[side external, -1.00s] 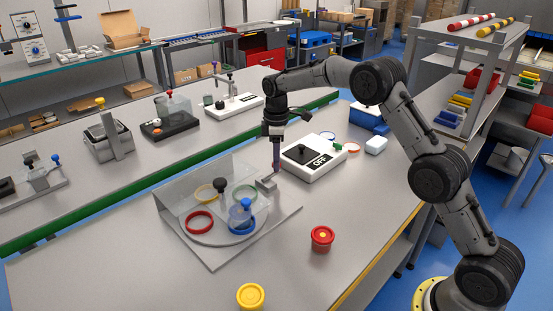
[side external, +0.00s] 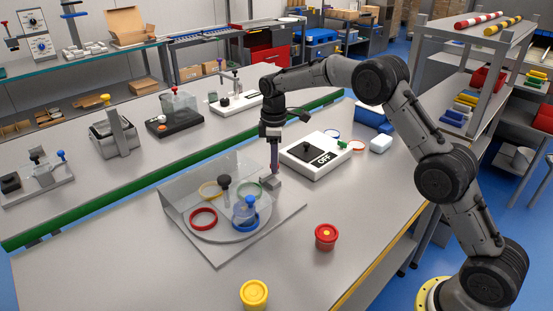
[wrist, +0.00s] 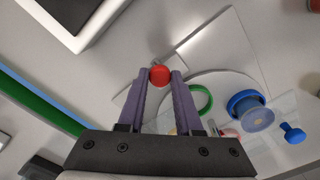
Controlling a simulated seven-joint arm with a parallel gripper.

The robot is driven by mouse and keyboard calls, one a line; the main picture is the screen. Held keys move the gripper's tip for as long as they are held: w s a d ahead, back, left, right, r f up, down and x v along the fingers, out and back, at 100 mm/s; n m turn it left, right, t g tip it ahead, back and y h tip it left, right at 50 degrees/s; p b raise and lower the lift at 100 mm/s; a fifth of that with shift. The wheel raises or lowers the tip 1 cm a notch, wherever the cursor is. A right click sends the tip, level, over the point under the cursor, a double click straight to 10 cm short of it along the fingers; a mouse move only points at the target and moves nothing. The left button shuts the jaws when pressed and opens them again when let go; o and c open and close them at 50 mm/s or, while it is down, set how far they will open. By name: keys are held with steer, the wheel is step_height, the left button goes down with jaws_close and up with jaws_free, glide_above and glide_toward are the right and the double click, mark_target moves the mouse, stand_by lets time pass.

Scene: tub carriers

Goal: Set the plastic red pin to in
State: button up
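The red pin's round knob (wrist: 159,74) shows in the wrist view between the tips of my gripper's purple fingers (wrist: 160,76), nearly filling the gap. Whether both fingers press on it cannot be told. In the side view my gripper (side external: 274,168) points down at a small grey metal block (side external: 271,183) at the right of a grey fixture plate (side external: 225,255). The pin's shaft and how far it sits in the block are hidden by the fingers.
The fixture carries a clear guard, a red ring (side external: 203,218), a green ring (wrist: 203,101) and a blue-based tub (side external: 245,214). A red tub (side external: 326,236) and a yellow tub (side external: 254,294) stand in front, with bare bench between.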

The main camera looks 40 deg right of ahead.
steer(key=o, duration=0.5)
steer(key=shift+a, duration=0.2)
steer(key=shift+c, duration=0.2)
steer(key=shift+r, duration=0.15)
step_height(320, 180, up, 14)
